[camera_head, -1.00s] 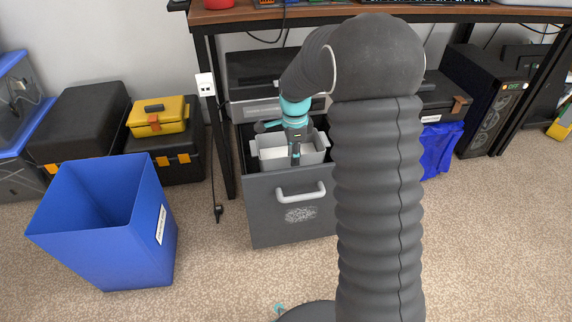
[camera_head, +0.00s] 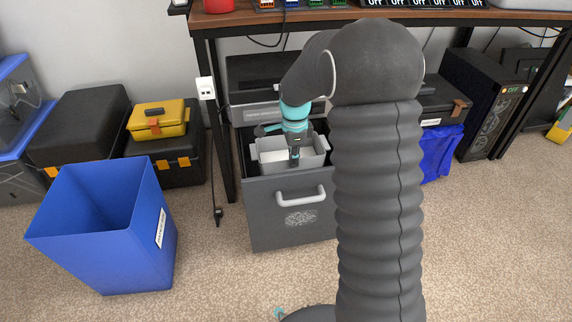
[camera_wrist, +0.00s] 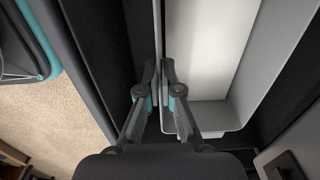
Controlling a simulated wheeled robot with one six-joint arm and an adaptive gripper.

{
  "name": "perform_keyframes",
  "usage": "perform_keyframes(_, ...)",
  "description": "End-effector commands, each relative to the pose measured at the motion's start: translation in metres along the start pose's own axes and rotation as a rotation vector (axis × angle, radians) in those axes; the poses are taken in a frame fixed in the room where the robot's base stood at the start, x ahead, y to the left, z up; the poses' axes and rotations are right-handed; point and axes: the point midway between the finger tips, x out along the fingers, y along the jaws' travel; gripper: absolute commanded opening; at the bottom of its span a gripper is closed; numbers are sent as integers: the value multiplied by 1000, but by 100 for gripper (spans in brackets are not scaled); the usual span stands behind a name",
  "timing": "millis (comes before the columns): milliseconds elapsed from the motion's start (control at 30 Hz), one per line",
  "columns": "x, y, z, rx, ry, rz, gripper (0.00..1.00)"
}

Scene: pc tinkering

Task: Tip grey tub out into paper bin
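The grey tub (camera_head: 313,157) sits upright in the open dark drawer (camera_head: 270,205) under the desk. In the wrist view its pale inside and grey wall (camera_wrist: 243,82) fill the upper right. My gripper (camera_head: 294,153) is down at the tub. In the wrist view my gripper's fingers (camera_wrist: 159,68) straddle one thin tub wall, one finger on each side, and look closed on it. The tub's contents cannot be made out. A blue bin (camera_head: 138,250) with a white label stands open on the carpet at the left, apart from the tub. Its label is too small to read.
Black cases (camera_head: 82,125) and a yellow toolbox (camera_head: 157,118) stand behind the blue bin. A desk leg (camera_head: 217,130) and hanging cable (camera_head: 213,190) lie between bin and drawer. The desk top (camera_head: 350,13) overhangs the drawer unit. Carpet is clear in front.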

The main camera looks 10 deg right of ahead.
Motion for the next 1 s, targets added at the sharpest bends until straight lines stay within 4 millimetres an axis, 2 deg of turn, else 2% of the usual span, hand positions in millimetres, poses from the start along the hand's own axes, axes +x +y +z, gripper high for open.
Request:
perform_keyframes(667, -15, 0, 0, 0, 0, 0, 0)
perform_keyframes(1000, -36, 0, 0, 0, 0, 0, 0)
